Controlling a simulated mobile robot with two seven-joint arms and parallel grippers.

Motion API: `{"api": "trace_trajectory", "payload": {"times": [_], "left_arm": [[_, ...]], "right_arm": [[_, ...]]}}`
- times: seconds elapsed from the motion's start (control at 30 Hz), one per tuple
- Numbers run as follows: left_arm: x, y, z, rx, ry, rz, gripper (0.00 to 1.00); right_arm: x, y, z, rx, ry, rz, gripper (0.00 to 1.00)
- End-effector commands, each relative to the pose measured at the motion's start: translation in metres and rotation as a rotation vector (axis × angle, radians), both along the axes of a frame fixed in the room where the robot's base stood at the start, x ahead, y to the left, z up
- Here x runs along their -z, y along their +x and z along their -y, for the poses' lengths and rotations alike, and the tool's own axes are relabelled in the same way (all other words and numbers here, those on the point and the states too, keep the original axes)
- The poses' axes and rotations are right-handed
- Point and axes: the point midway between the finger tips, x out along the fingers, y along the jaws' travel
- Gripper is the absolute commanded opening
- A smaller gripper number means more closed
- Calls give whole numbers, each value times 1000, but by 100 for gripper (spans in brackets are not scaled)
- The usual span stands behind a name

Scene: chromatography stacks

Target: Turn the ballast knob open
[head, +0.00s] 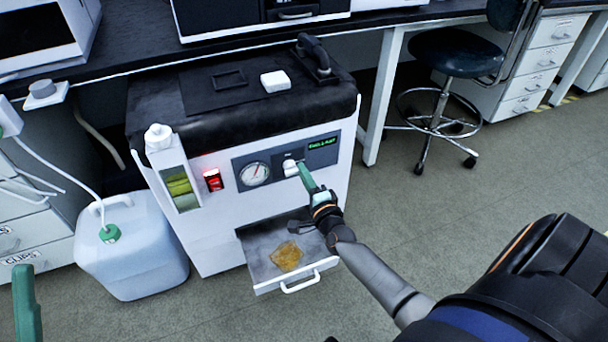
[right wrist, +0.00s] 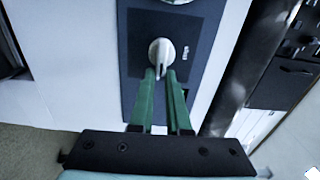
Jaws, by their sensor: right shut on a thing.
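The white ballast knob (head: 290,168) sits on the dark panel of the pump cabinet, between the round gauge and the green-lit display. In the right wrist view the knob (right wrist: 161,47) shows a raised bar that points down toward my fingers. My right gripper (head: 305,176) reaches the knob from the front; in the right wrist view its green fingertips (right wrist: 161,75) are shut on the bar from both sides. The fingers hide part of the knob in the head view. Only a green finger of my left gripper (head: 27,300) shows at the lower left edge.
Below the panel an open drawer (head: 262,269) juts out with a yellow-brown stained pad (head: 287,257). A red-lit switch (head: 213,180) and the gauge (head: 255,174) are left of the knob. A white jug (head: 130,245) stands left of the cabinet. A stool (head: 445,55) is at the upper right.

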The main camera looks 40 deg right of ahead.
Motion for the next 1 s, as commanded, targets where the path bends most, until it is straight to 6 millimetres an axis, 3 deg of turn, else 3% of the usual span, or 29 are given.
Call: {"api": "trace_trajectory", "payload": {"times": [0.03, 0.6, 0.63, 0.7, 0.9, 1.0], "left_arm": [[1, 0, 0, -1, -1, 0, 50], [1, 1, 0, -4, -9, -1, 50], [1, 1, 0, -4, -9, -1, 50], [1, 1, 0, -4, -9, -1, 50], [1, 1, 0, -4, -9, -1, 50], [1, 1, 0, -4, -9, -1, 50]], "right_arm": [[7, -1, -10, -21, 17, -14, 0], [5, 0, -11, -21, 48, -3, 0], [5, 0, -11, -21, 48, -3, 16], [5, 0, -11, -21, 48, -2, 24], [3, 0, -8, -16, 44, 2, 45], [3, 0, -7, -14, 43, 4, 45]]}}
